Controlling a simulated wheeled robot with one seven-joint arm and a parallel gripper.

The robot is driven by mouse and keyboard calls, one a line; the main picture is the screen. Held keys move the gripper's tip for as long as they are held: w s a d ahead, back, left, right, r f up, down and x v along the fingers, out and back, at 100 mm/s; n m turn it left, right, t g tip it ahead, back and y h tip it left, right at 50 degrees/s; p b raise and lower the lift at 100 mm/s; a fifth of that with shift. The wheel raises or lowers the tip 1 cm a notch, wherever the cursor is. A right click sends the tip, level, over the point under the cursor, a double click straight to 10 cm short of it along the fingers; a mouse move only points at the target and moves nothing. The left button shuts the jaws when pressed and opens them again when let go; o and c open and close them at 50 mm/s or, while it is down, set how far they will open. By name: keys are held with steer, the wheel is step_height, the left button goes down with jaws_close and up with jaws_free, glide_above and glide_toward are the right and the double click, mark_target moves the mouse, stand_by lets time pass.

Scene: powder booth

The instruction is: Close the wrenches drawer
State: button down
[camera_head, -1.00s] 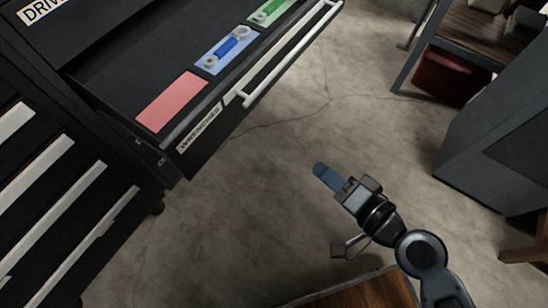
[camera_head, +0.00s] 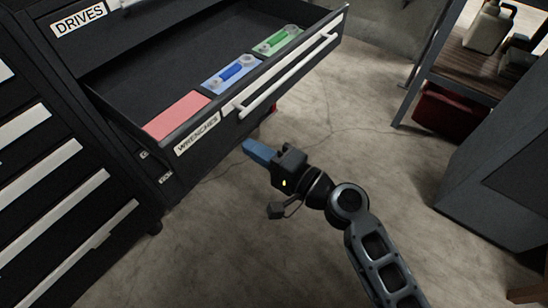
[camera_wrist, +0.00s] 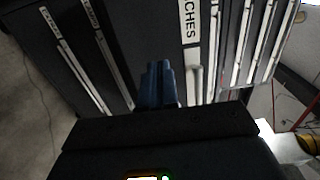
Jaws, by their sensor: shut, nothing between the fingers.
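The wrenches drawer (camera_head: 215,151) is pulled out of the dark cabinet, with a white label (camera_head: 197,138) reading WRENCHES and a long pale bar handle (camera_head: 285,76) on its front. Inside lie a red mat (camera_head: 178,115), a blue mat with a blue wrench (camera_head: 231,72) and a green mat with a green wrench (camera_head: 277,40). My gripper (camera_head: 247,146) is shut and empty, just in front of and below the drawer front. In the wrist view, the blue fingertips (camera_wrist: 158,70) point at the cabinet fronts, near the drawer's label (camera_wrist: 188,22). I cannot tell whether they touch it.
A drawer labelled DRIVES (camera_head: 79,20) is above. At right are a shelf with jugs (camera_head: 487,28), a red bin (camera_head: 447,112) and a grey box (camera_head: 490,160). The floor between is clear.

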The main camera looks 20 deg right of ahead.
mark_target(224, 131)
steer(key=x, duration=0.6)
stand_by(0.3)
